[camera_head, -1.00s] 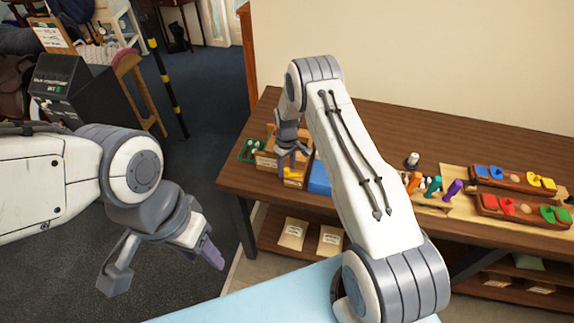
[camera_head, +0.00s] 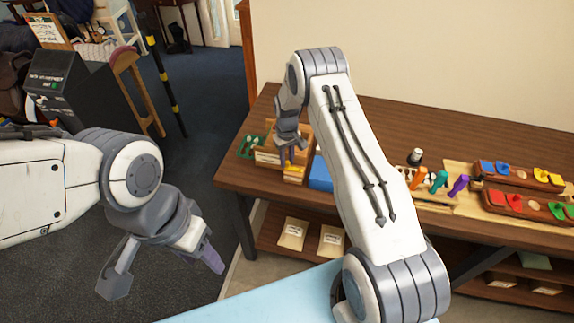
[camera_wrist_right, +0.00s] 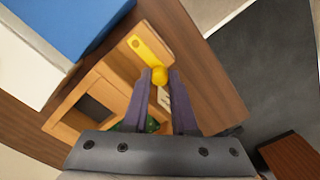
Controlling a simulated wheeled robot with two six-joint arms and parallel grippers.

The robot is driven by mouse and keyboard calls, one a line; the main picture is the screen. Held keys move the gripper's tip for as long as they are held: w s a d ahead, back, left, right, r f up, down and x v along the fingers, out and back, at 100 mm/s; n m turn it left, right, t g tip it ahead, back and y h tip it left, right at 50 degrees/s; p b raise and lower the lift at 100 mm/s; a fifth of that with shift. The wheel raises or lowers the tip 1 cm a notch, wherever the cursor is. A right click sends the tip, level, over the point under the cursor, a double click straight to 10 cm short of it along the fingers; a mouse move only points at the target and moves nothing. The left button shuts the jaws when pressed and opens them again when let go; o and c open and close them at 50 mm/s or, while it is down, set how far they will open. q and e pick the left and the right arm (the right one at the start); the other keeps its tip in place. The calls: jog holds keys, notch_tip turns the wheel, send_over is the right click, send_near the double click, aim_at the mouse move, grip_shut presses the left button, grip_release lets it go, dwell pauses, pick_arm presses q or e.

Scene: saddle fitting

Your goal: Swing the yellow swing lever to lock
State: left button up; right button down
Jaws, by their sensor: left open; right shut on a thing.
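The yellow swing lever (camera_wrist_right: 148,52) lies along the front edge of a small wooden box (camera_wrist_right: 92,80) in the right wrist view, with a round yellow knob at its near end. In the head view the lever (camera_head: 294,169) is a small yellow patch at the box's front, partly hidden by the gripper. My right gripper (camera_wrist_right: 160,82) is shut on the lever's knob, one purple finger on each side. It also shows above the box in the head view (camera_head: 287,160). My left gripper (camera_head: 163,273) is open and empty at lower left, far from the box.
The box stands at the left end of a brown table (camera_head: 455,132). A blue block (camera_head: 320,176) is right beside it. Green pieces (camera_head: 249,146) lie to its left. Coloured pegs (camera_head: 438,180) and wooden trays (camera_head: 525,206) stand farther right.

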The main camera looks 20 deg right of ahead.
jog(key=c, duration=0.7)
grip_release()
